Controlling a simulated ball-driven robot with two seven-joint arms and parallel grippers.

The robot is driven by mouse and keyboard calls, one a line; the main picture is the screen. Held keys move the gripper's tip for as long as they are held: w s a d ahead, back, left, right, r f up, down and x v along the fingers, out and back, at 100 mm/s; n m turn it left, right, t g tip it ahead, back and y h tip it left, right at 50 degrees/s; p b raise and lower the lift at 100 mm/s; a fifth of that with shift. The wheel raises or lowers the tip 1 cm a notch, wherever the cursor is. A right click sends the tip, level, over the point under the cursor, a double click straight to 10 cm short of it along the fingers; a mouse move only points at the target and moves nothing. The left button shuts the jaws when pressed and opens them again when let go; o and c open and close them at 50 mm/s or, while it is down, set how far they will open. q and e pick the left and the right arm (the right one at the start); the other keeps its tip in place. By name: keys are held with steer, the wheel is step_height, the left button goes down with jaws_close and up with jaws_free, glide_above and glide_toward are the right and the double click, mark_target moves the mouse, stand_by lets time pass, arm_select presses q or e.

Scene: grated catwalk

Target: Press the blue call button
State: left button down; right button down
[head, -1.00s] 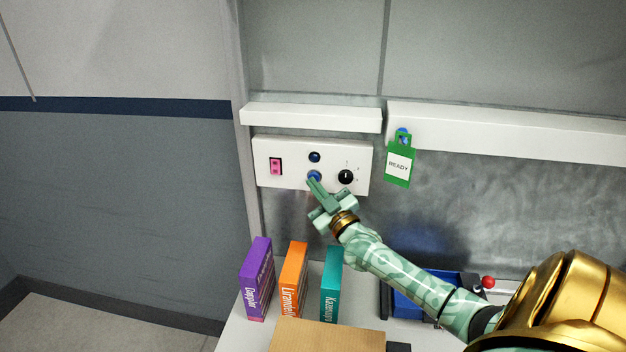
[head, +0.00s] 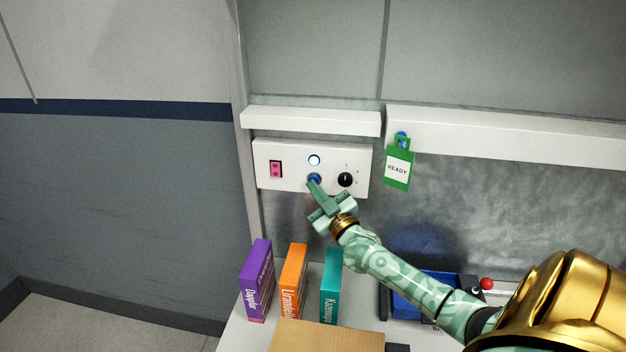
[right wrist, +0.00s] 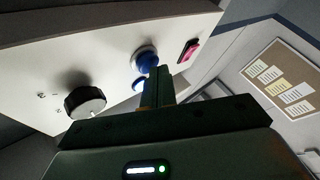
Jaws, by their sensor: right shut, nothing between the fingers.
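The blue call button (head: 314,178) sits on the white control panel (head: 265,152), below a round lamp (head: 314,160) that is lit white. My right gripper (head: 313,184) is shut and empty, with its fingertips at the button's lower edge in the head view. In the right wrist view the blue button (right wrist: 144,60) lies just beyond the shut fingertips (right wrist: 158,72). I cannot tell whether they touch it. My left gripper is not in view.
The panel also holds a pink rocker switch (head: 276,169) and a black knob (head: 345,179). A green READY tag (head: 398,168) hangs to the right. Purple (head: 257,280), orange (head: 293,280) and teal (head: 330,285) boxes stand below, near a blue bin (head: 410,305).

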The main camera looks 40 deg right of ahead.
steer(key=s+a+p, duration=0.3)
steer(key=a+p, duration=0.1)
steer(key=shift+s+a, duration=0.3)
steer(key=shift+s, duration=0.1)
stand_by(0.6)
